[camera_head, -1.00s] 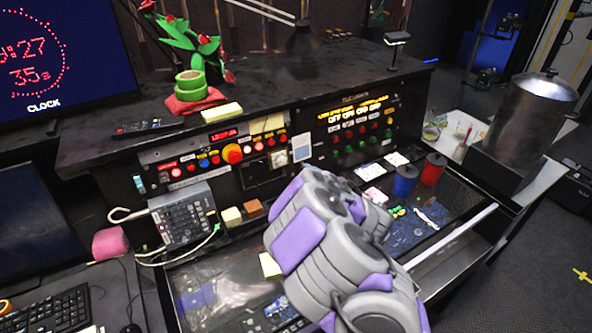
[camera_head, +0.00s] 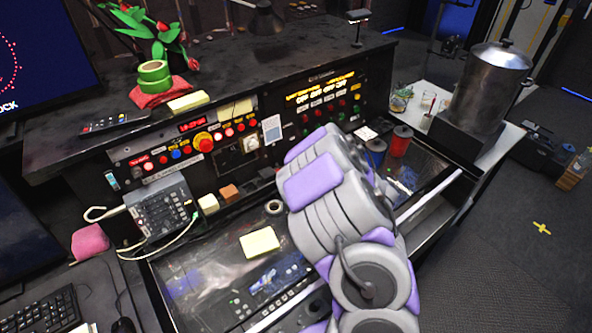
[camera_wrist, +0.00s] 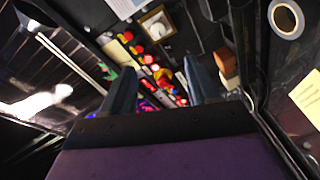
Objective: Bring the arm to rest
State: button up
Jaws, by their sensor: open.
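My grey and purple arm rises from the bottom right of the head view, folded in front of the console's right half. Its gripper end is hidden behind the arm there. In the wrist view my gripper (camera_wrist: 160,88) shows as two dark fingers spread apart with nothing between them. Beyond the fingers, and apart from them, is the console's button panel (camera_wrist: 152,58). In the head view this button panel (camera_head: 190,147) has red, blue and yellow buttons, and a second panel (camera_head: 325,100) has red and green ones.
A grey control box (camera_head: 160,208) with cables stands left of my arm. A yellow note (camera_head: 260,243) lies on the glass desk. Red (camera_head: 400,141) and dark blue (camera_head: 374,152) cylinders stand just beyond my arm. A metal urn (camera_head: 485,90) stands at the right.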

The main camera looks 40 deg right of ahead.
jog(key=w+d+r+m+g+h, duration=0.2)
jog(key=d+r+m+g+h, duration=0.1)
jog(key=d+r+m+h, duration=0.3)
jog(key=s+a+r+m+g+h, duration=0.2)
jog(key=s+m+g+h, duration=0.2)
jog(key=s, duration=0.1)
jog(key=s+a+m+g+y, duration=0.6)
jog(key=s+a+g, duration=0.5)
jog(key=s+a, duration=1.6)
jog(key=s, duration=0.3)
jog(key=shift+a+r, duration=0.2)
jog(key=shift+r, duration=0.2)
